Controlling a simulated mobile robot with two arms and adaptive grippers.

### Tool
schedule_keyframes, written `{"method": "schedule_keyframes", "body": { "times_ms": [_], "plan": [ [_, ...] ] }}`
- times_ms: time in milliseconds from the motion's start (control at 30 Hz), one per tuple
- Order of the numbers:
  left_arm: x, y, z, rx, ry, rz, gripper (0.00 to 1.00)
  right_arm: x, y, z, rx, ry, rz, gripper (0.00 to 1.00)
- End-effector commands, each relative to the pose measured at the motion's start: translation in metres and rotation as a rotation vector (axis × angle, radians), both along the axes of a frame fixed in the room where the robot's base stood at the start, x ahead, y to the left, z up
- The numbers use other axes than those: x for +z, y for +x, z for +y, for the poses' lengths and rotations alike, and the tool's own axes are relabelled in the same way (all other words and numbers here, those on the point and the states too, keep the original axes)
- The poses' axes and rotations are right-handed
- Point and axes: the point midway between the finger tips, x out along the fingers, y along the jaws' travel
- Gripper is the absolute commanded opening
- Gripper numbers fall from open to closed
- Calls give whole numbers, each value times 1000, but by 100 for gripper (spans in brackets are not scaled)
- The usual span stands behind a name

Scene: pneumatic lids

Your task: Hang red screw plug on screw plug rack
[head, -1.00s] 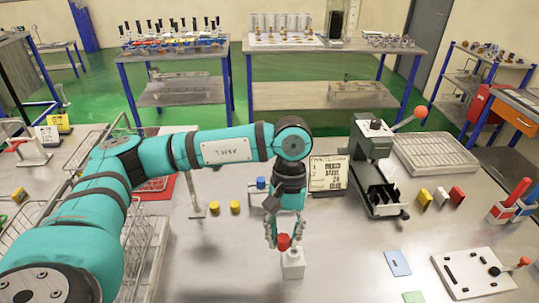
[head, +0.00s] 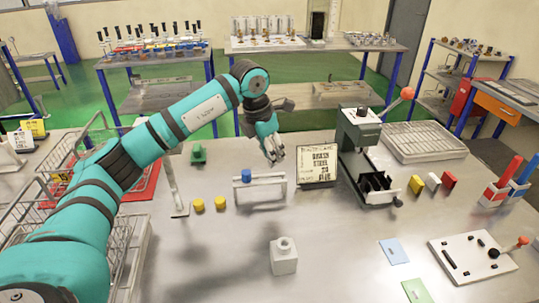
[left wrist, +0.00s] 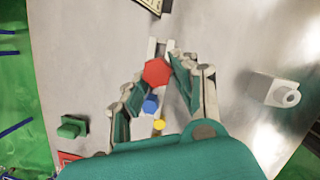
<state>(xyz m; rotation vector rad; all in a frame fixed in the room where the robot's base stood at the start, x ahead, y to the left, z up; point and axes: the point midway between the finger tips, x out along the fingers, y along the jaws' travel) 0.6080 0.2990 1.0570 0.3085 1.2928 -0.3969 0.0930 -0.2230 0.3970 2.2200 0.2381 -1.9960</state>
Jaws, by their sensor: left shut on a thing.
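My left gripper (head: 274,154) is above the back edge area of the rack, pointing down. In the left wrist view the red screw plug (left wrist: 156,72) sits between its fingers, held clear of the table; the head view does not show the plug. The screw plug rack (head: 265,182) is a low white rail on two legs. A blue plug (head: 246,175) hangs at its left part; it also shows in the left wrist view (left wrist: 150,104), just below the red plug. The white block (head: 284,257) with an empty round neck stands in front. My right gripper is not in view.
A sign (head: 317,165) and a green press (head: 360,140) stand to the right. Wire baskets (head: 125,240) are at left.

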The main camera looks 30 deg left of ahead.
Motion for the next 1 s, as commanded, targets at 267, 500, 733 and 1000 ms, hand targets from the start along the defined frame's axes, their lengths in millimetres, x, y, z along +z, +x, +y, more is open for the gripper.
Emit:
{"method": "schedule_keyframes", "body": {
  "times_ms": [267,500,733,1000],
  "plan": [
    [1,4,5,77,0,0,0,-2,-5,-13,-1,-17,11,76],
    [1,4,5,74,-1,-1,0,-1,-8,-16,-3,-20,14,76],
    [-10,4,5,73,-1,1,0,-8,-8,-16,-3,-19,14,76],
    [-34,4,5,73,-1,-1,0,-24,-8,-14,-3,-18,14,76]
  ]
}}
